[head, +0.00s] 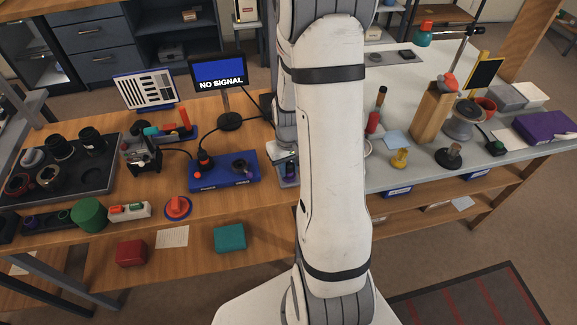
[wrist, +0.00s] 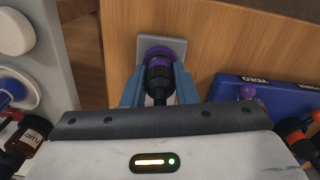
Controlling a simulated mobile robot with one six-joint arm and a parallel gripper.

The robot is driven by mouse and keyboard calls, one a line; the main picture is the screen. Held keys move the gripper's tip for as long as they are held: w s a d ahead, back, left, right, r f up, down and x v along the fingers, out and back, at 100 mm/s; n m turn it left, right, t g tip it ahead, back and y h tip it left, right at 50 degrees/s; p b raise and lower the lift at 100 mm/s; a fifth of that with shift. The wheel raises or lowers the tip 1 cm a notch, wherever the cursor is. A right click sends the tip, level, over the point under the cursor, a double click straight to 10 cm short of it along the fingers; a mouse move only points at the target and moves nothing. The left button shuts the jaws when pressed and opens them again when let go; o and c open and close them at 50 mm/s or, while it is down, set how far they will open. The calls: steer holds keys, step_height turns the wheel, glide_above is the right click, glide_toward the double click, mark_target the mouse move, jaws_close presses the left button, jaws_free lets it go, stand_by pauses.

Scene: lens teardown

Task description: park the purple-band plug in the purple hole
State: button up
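In the wrist view my gripper (wrist: 159,88) has its two blue fingers on either side of the black purple-band plug (wrist: 157,76), close against it. The plug points away from me at a grey plate (wrist: 178,46) with a purple ring, the purple hole (wrist: 158,53). The plug's front end overlaps the ring; I cannot tell how deep it sits. In the head view my arm covers most of this spot. Part of the grey plate (head: 289,183) shows at the arm's left edge, right of the blue box.
The blue box (head: 224,178) with an orange plug (head: 204,160) stands just left of the plate. A monitor (head: 220,73) reading NO SIGNAL stands behind. A grey side table (head: 430,180) holds a wooden block and several small items. A lens tray (head: 90,185) lies far left.

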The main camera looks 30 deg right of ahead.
steer(key=o, duration=0.5)
steer(key=shift+c, duration=0.2)
step_height(320, 180, up, 7)
steer(key=shift+f, duration=0.15)
steer(key=shift+r, duration=0.55)
